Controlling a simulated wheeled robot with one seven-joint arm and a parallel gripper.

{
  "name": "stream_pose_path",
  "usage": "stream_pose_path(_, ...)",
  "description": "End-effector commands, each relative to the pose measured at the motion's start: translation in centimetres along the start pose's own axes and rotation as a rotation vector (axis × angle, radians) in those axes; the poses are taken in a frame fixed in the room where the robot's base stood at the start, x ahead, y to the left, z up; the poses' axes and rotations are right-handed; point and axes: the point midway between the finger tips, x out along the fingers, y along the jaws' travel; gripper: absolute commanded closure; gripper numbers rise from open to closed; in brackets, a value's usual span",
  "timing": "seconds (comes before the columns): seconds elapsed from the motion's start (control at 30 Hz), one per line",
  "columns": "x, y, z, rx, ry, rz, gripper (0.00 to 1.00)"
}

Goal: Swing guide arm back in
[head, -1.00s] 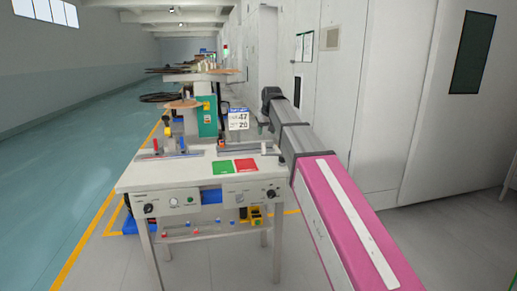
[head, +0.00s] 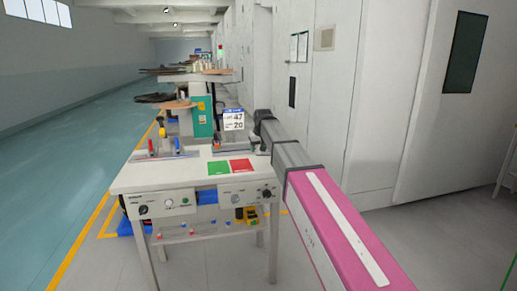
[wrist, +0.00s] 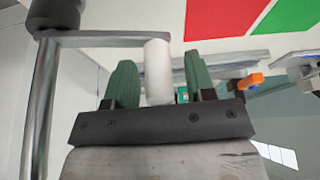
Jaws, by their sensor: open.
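The guide arm shows in the wrist view as a grey bar (wrist: 112,40) running from a dark block (wrist: 55,14) at the upper left. A white cylinder (wrist: 158,75) stands at the bar's right end. My gripper (wrist: 157,58) has two green fingers spread apart, one on each side of the white cylinder. A gap shows between the cylinder and the right finger; the left finger is nearer to it, and I cannot tell whether it touches. In the head view my own arm hides the gripper and the cylinder.
The bench (head: 135,178) carries a green mat (head: 218,168) and a red mat (head: 241,165). A sign reading 47 and 20 (head: 233,120) stands behind them. Small fixtures (head: 160,150) sit at the back left. A wall cabinet (head: 345,120) borders the right; the left floor is clear.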

Motion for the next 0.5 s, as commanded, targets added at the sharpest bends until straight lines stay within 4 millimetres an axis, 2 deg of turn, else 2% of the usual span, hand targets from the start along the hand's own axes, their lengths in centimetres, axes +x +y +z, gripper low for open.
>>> stream_pose_path(0.2,0.03,0.00,0.00,0.000,0.000,0.000,0.50)
stream_pose_path(0.23,0.02,0.00,0.00,0.000,0.000,0.000,0.57)
stream_pose_path(0.37,0.02,0.00,0.00,0.000,0.000,0.000,0.99)
stream_pose_path(0.5,-0.01,-0.02,0.07,0.000,0.000,0.000,1.00)
